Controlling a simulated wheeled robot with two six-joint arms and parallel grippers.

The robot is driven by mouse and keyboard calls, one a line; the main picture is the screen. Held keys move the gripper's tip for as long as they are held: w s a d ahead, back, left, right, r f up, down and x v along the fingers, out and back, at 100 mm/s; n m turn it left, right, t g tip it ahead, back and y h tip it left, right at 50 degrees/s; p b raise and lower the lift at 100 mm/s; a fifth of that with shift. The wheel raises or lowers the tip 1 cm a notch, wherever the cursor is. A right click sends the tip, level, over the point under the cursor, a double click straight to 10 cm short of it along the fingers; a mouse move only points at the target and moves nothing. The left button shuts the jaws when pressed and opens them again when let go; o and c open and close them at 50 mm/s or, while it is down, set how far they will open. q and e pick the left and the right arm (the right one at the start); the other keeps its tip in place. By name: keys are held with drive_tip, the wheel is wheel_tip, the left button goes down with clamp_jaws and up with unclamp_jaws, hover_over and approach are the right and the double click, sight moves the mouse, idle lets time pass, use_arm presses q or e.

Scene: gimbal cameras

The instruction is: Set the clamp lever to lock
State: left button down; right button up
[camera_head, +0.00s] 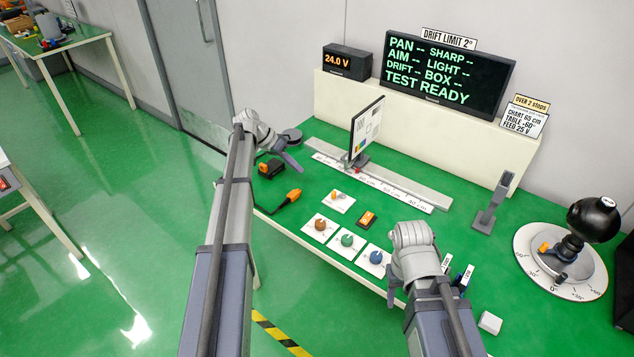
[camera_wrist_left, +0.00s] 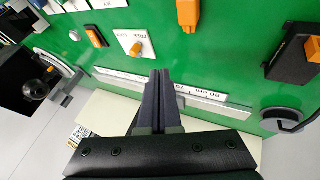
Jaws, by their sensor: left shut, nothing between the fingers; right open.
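The clamp lever appears to be the small orange lever (camera_head: 337,196) on a white plate in front of the rail. In the left wrist view the orange lever (camera_wrist_left: 136,48) stands on its plate, where the word FREE is readable; its exact setting is hard to tell. My left gripper (camera_head: 293,163) is shut and empty above the table, left of the lever and near the rail's left end. Its closed fingers (camera_wrist_left: 158,76) point over the rail, apart from the lever. My right gripper (camera_head: 428,291) is open at the table's front edge, largely hidden by its own wrist.
Behind the lever, a ruled rail (camera_head: 400,184) carries an upright chart (camera_head: 367,130). Several coloured knobs on plates and an orange switch (camera_head: 367,218) are in front. An orange-ended cable plug (camera_head: 293,195) lies left. A round dial base with a black ball (camera_head: 594,219) stands right.

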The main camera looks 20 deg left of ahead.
use_arm(q)
drive_tip(key=b+x, duration=0.7)
drive_tip(key=x, duration=0.3)
drive_tip(key=shift+s+a+f+b, duration=0.1)
drive_tip(key=shift+a+b, duration=0.05)
drive_tip(key=shift+b, duration=0.25)
drive_tip(key=d, duration=0.1)
drive_tip(key=s+d, duration=0.1)
drive_tip(key=d, duration=0.1)
drive_tip(key=shift+r, duration=0.2)
drive_tip(key=shift+d, duration=0.55)
drive_tip(key=shift+s, duration=0.1)
drive_tip(key=shift+s+n, duration=0.15)
drive_tip(key=shift+n, duration=0.25)
